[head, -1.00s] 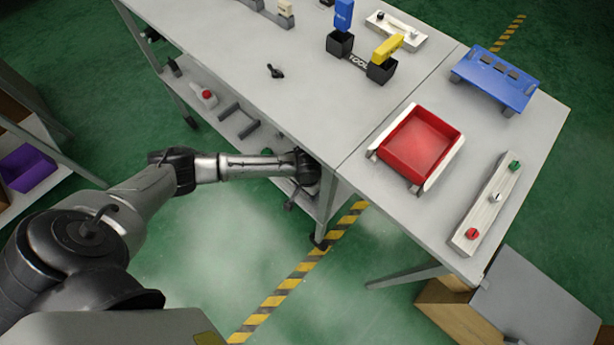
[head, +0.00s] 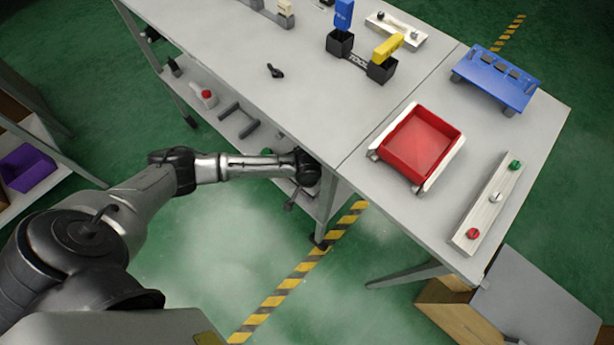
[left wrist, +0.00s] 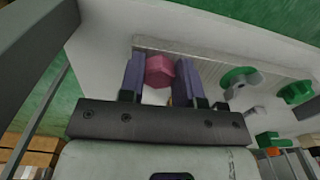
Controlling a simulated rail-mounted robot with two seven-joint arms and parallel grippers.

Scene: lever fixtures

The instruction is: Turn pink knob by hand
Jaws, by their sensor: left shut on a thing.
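The pink knob (left wrist: 160,71) shows in the left wrist view, a faceted piece on a pale strip mounted on a white panel. My left gripper (left wrist: 161,75) has its two dark purple fingers on either side of the knob and is shut on it. In the head view my left arm reaches in to the lower shelf level under the table edge; its fingers and the pink knob are hidden there. My right gripper is in neither view.
Green knobs (left wrist: 240,78) sit right of the pink knob on the same panel. In the head view, the grey tabletop (head: 310,110) is above the lower shelf (head: 222,125). A table leg (head: 328,208) stands beside my left wrist. A red tray (head: 422,145) is on the tabletop.

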